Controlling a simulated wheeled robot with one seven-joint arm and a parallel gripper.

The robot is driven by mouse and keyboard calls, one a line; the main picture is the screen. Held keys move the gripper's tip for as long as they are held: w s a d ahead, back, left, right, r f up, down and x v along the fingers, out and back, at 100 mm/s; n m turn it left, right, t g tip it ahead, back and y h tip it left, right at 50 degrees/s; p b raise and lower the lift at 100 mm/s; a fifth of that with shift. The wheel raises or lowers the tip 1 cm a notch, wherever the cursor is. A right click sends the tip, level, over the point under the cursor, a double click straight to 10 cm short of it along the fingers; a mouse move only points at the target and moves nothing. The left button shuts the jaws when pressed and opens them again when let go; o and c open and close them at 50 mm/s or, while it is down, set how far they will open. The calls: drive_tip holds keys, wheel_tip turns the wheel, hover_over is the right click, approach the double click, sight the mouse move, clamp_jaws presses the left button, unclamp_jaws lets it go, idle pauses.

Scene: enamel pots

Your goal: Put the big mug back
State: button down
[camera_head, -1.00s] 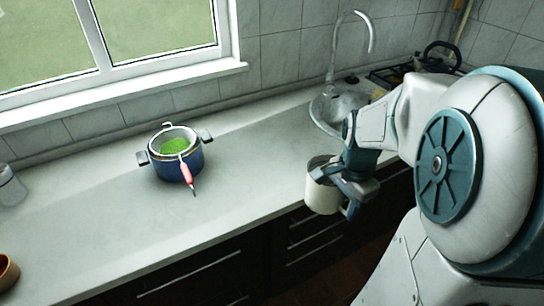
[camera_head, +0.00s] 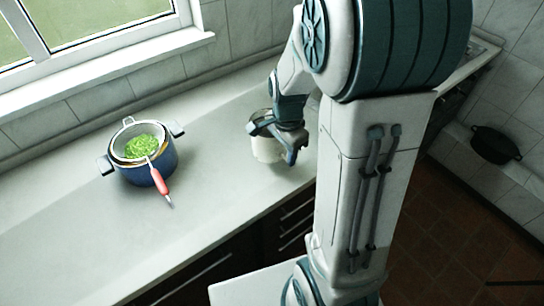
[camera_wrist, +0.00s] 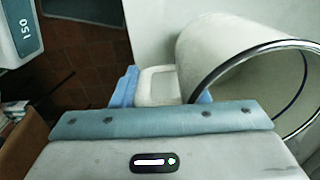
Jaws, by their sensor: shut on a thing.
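The big mug (camera_head: 265,150) is cream-white with a dark rim. In the head view it is upright over the counter, partly hidden by my gripper (camera_head: 290,148); I cannot tell whether its base touches the counter. In the wrist view the mug (camera_wrist: 215,55) is at the right, its open mouth toward the camera and its inside looking empty. My gripper (camera_wrist: 163,92) is shut on the mug's handle (camera_wrist: 158,85), with blue fingertips on both sides of it.
A blue pot (camera_head: 150,172) holding a sieve (camera_head: 122,138) of green food, with a red handle (camera_head: 160,181), stands left of the mug. The counter (camera_head: 215,215) is clear between them. A dark pan (camera_head: 495,145) is at the far right. The window sill runs behind.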

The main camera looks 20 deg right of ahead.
sight(273, 161)
drive_tip(key=w+a+f, duration=0.2)
drive_tip(key=shift+w+a+f, duration=0.1)
drive_tip(key=shift+w+a, duration=0.1)
drive_tip(key=shift+w, duration=0.2)
drive_tip(key=shift+f+p, duration=0.55)
drive_tip(key=shift+f, duration=1.4)
drive_tip(key=shift+f, duration=0.1)
drive_tip(key=shift+f, duration=0.15)
drive_tip(key=c, duration=0.8)
unclamp_jaws()
drive_tip(key=shift+c, duration=0.2)
